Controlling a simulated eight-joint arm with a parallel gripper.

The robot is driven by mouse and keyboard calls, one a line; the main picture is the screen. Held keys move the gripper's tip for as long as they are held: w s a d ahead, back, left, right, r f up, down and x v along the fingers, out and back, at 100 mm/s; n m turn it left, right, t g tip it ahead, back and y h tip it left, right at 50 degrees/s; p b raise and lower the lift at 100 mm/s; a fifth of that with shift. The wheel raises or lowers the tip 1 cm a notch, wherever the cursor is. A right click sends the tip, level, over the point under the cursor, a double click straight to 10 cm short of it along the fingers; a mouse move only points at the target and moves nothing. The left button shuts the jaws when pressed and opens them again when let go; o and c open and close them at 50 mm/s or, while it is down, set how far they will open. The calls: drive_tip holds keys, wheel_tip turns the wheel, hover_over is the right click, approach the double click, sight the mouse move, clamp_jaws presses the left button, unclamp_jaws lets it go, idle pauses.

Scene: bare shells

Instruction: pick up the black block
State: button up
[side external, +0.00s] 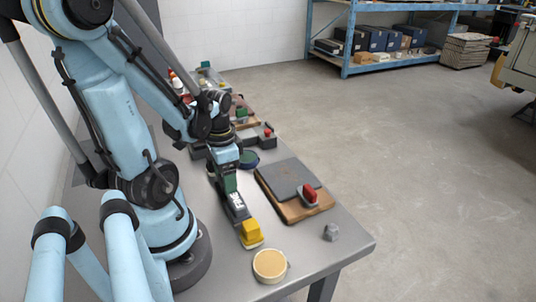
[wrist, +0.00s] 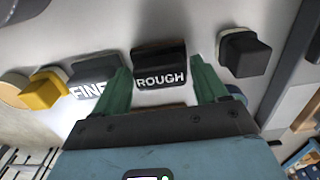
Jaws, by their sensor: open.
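My gripper's green fingers (wrist: 162,85) are open in the wrist view. A black block marked ROUGH (wrist: 161,62) lies in the gap between them as seen there; I cannot tell whether either finger touches it. In the side view my gripper (side external: 228,180) points down at the row of blocks on the table, and the ROUGH block is hidden or too small to make out. Another dark block (wrist: 246,57) on a pale base sits right of the fingers in the wrist view.
A dark grey block marked FINE (wrist: 94,72) is close to the left finger, with a yellow block (wrist: 42,93) beyond it. In the side view, a round tan disc (side external: 270,265), a wooden board (side external: 306,210) with a grey plate and a red-handled tool (side external: 309,196) lie nearby.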

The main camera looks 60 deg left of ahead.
drive_tip(key=shift+f, duration=0.1)
drive_tip(key=c, duration=0.9)
drive_tip(key=shift+o, duration=0.2)
drive_tip(key=shift+r, duration=2.1)
drive_tip(key=w+d+r, duration=0.2)
drive_tip(key=d+r, duration=0.5)
drive_tip(key=d, duration=0.4)
drive_tip(key=shift+d, duration=0.25)
